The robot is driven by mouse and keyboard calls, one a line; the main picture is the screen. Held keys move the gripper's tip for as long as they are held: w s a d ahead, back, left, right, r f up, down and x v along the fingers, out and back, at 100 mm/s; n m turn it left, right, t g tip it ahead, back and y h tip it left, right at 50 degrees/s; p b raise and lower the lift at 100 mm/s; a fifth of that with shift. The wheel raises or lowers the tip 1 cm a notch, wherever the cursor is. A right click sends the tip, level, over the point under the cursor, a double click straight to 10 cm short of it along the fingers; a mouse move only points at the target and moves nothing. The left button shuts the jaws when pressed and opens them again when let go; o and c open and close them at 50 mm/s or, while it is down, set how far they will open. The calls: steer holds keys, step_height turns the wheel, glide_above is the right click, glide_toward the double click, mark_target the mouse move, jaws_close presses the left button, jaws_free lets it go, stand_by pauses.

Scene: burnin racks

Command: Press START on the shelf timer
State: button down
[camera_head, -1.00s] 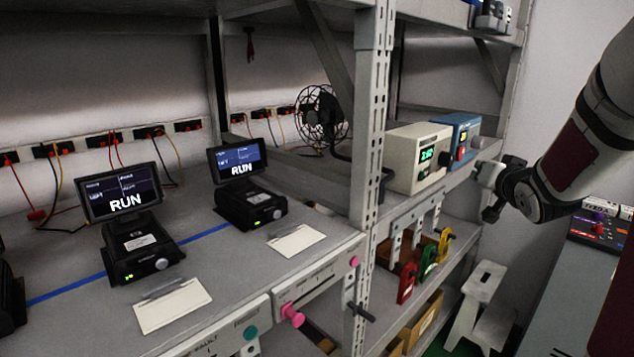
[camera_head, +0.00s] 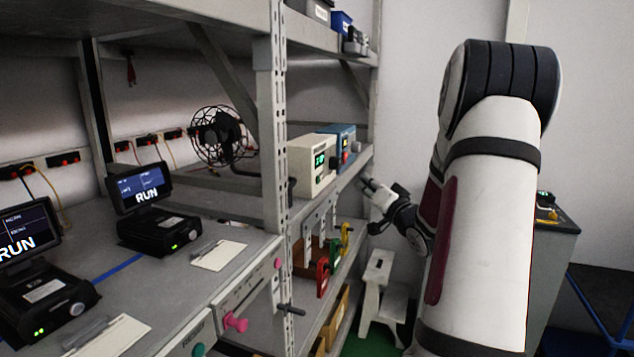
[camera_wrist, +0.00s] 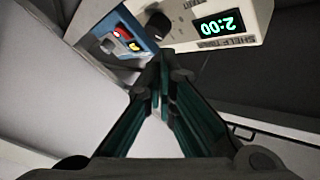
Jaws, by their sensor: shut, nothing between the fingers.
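The shelf timer is a cream box (camera_head: 312,165) with a lit green display, standing on the middle shelf of the rack. In the wrist view the timer (camera_wrist: 212,42) appears upside down at the top, its display reading 2:00. My gripper (camera_head: 372,187) is in front of the shelf, to the right of and below the timer. In the wrist view my gripper (camera_wrist: 163,78) has its fingers together and empty, with the tips apart from the timer.
A blue box (camera_head: 343,146) with red and yellow controls stands right beside the timer. The rack post (camera_head: 272,130) rises to its left. A step stool (camera_head: 378,290) stands on the floor under my arm.

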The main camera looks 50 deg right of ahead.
mark_target(318, 180)
steer(key=w+a+b, duration=0.3)
steer(key=w, duration=0.5)
steer(key=shift+b, duration=0.4)
steer(key=shift+w+a, duration=0.15)
steer(key=shift+a, duration=0.05)
stand_by(1.0)
steer(key=shift+w+a, duration=0.1)
steer(key=shift+w, duration=0.2)
steer(key=shift+w+a, duration=0.15)
steer(key=shift+w, duration=0.2)
stand_by(0.9)
steer(key=shift+s+d+p, duration=0.3)
steer(key=shift+s+p, duration=0.2)
steer(key=shift+s, duration=0.25)
steer(key=shift+s, duration=0.15)
